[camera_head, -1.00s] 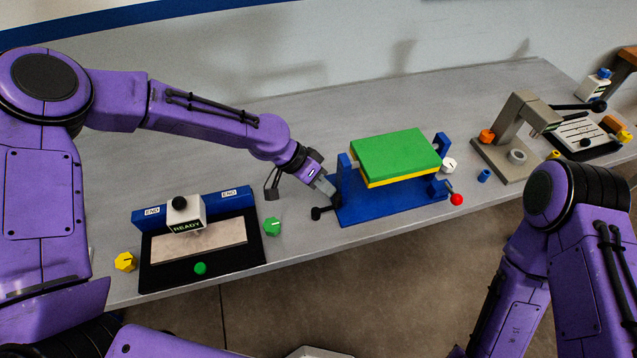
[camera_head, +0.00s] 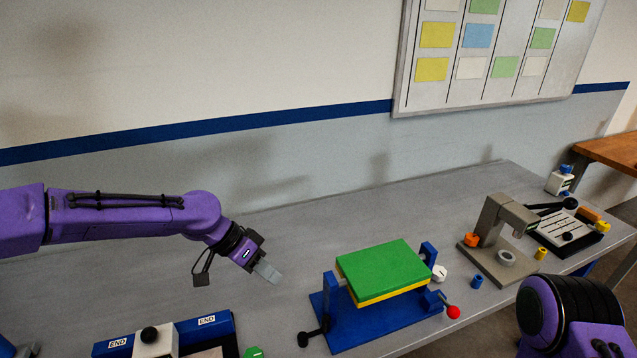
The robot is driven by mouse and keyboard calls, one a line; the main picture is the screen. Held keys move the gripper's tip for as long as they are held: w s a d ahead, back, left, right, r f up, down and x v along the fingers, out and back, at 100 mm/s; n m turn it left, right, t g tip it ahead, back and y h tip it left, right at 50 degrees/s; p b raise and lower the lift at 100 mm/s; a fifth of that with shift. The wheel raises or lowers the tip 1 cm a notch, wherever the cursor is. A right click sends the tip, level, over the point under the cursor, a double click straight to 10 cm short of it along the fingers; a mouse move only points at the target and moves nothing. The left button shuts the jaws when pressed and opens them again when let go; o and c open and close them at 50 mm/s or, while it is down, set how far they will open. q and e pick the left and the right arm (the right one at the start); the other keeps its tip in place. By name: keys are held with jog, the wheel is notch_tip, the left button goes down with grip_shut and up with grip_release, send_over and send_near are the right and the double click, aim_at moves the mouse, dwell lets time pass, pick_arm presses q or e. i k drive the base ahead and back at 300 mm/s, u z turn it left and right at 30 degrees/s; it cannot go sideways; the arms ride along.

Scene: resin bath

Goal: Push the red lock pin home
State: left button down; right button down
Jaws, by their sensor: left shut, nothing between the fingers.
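The red knob (camera_head: 453,312), likely the lock pin's head, sticks out at the right end of the blue fixture (camera_head: 372,326). How far the pin sits in cannot be told. The fixture holds a green block (camera_head: 388,265) on a yellow layer (camera_head: 392,293) between two blue uprights. A black knob (camera_head: 303,340) sticks out at its front left. My left gripper (camera_head: 268,272) is shut and empty, above the bench left of the fixture and apart from it. My right gripper is out of view; only part of that arm shows at the lower right.
A white knob (camera_head: 439,272) and a blue cylinder (camera_head: 477,282) are near the fixture's right end. A grey press (camera_head: 488,262) stands further right. A blue END-marked station (camera_head: 206,328) is at the lower left. The bench behind the fixture is clear.

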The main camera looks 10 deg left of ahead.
aim_at(453, 313)
jog(key=k, duration=1)
